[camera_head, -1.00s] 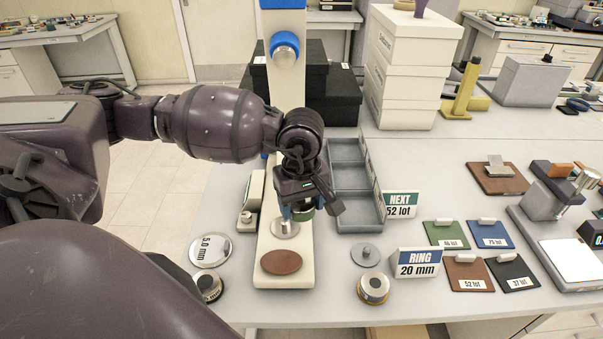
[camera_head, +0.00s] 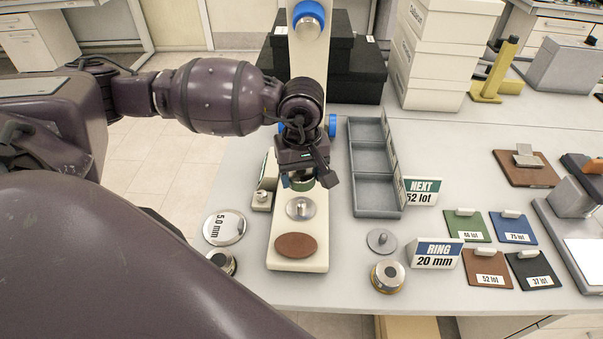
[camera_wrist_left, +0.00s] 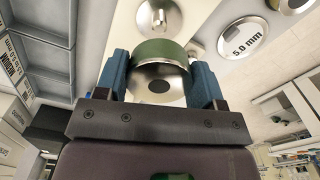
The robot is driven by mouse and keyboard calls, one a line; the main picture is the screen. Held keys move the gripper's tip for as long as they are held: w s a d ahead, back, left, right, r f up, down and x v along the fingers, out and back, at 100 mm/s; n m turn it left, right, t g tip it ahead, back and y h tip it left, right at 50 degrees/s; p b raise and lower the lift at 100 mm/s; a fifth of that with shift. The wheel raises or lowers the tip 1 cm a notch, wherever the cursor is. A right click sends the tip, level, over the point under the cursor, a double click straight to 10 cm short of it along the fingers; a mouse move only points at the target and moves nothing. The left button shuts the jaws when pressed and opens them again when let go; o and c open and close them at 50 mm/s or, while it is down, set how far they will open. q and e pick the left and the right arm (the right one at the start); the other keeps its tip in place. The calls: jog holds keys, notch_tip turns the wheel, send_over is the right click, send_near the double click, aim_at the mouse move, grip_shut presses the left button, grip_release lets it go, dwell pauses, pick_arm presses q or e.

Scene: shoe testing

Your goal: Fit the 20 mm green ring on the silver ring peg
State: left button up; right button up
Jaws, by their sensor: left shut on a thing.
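My left gripper (camera_head: 301,184) is shut on a green ring (camera_head: 297,184). In the left wrist view, the ring (camera_wrist_left: 160,50) sits between the blue fingers, showing a green side and a silver face with a dark centre. A silver disc with a short upright peg (camera_head: 301,208) lies on the machine's pale base, just nearer to me than the held ring. It also shows in the left wrist view (camera_wrist_left: 158,19), apart from the ring. A greyer disc with a peg (camera_head: 381,241) lies on the table beside the "RING 20 mm" sign (camera_head: 435,254). My right gripper is out of view.
The machine's column (camera_head: 308,60) rises behind my gripper. A grey compartment tray (camera_head: 377,213) stands close on the right.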

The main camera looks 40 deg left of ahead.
aim_at(302, 204)
pick_arm(q)
jog(key=shift+f+b, duration=0.25)
jog(key=shift+b, duration=0.2)
notch_tip(302, 204, down, 3)
jog(key=b, duration=0.3)
jog(key=shift+f, duration=0.15)
jog(key=shift+f+b, duration=0.55)
jog(key=shift+f, duration=0.4)
jog(key=shift+b, duration=0.3)
